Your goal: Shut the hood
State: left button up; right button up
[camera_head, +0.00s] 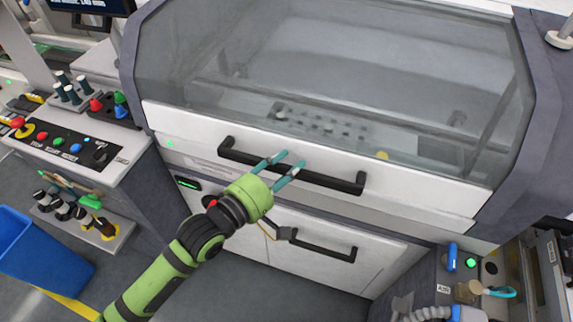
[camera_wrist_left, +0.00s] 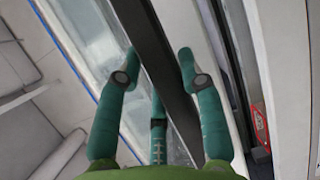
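The hood (camera_head: 330,70) has a clear window in a grey frame, with a white front strip below it. Its black bar handle (camera_head: 325,180) runs along that strip. The hood is low over the machine; I cannot tell whether its edge is fully seated. My left gripper (camera_head: 284,163) is at the middle of the handle, with its teal fingers apart. In the left wrist view, the dark handle bar (camera_wrist_left: 158,50) passes between the spread fingers (camera_wrist_left: 158,68). I cannot tell whether a finger touches it. My right gripper is not in view.
A white lower door with a second black handle (camera_head: 325,249) lies below the hood. A button panel (camera_head: 70,143) and a blue bin (camera_head: 35,255) are at the left. A grey ribbed hose (camera_head: 430,314) and a blue-handled tool (camera_head: 452,257) are at the lower right.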

pick_arm(q)
jog(key=o, duration=0.4)
jog(key=shift+w+r, duration=0.1)
jog(key=shift+r, duration=0.2)
jog(key=shift+f, duration=0.15)
jog(key=f+v, duration=0.1)
jog(key=v, duration=1.1)
jog(key=shift+r, duration=0.4)
